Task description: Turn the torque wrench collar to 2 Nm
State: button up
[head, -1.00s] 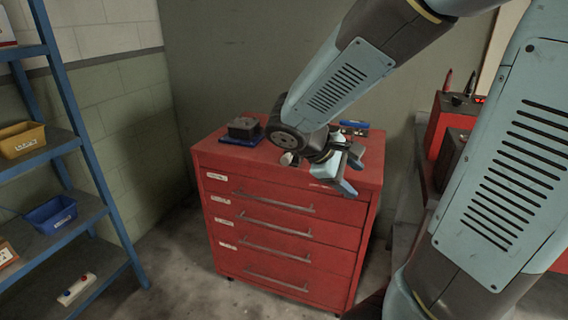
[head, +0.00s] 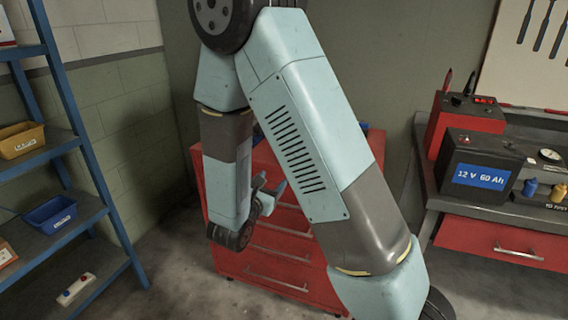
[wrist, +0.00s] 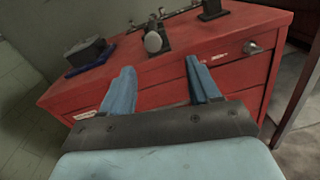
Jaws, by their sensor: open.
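A grey bar-shaped tool, which looks like the torque wrench (wrist: 178,14), lies across dark supports on top of the red drawer cabinet (wrist: 225,32) in the wrist view. A rounded grey metal end (wrist: 153,41) faces me near the cabinet's front edge; I cannot tell if it is the collar, and no scale is readable. My gripper (wrist: 160,80) is open and empty, in front of the cabinet and apart from the tool. In the head view my gripper (head: 268,188) shows before the drawers, and my arm hides most of the cabinet top.
A dark block on a blue base (wrist: 88,52) sits on the cabinet top at left. In the head view a blue shelf rack (head: 75,140) stands at left. A workbench (head: 480,215) with a battery (head: 478,170) and a red charger (head: 465,115) stands at right.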

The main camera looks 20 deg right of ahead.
jog(key=w+a+x, duration=0.1)
jog(key=x, duration=1.2)
jog(key=shift+w+f+n+t+y, duration=0.2)
jog(key=shift+n+t+y, duration=0.1)
jog(key=shift+n+t, duration=0.1)
jog(key=shift+a, duration=0.1)
jog(key=c, duration=1)
jog(key=shift+c, duration=0.2)
jog(key=shift+m, duration=0.3)
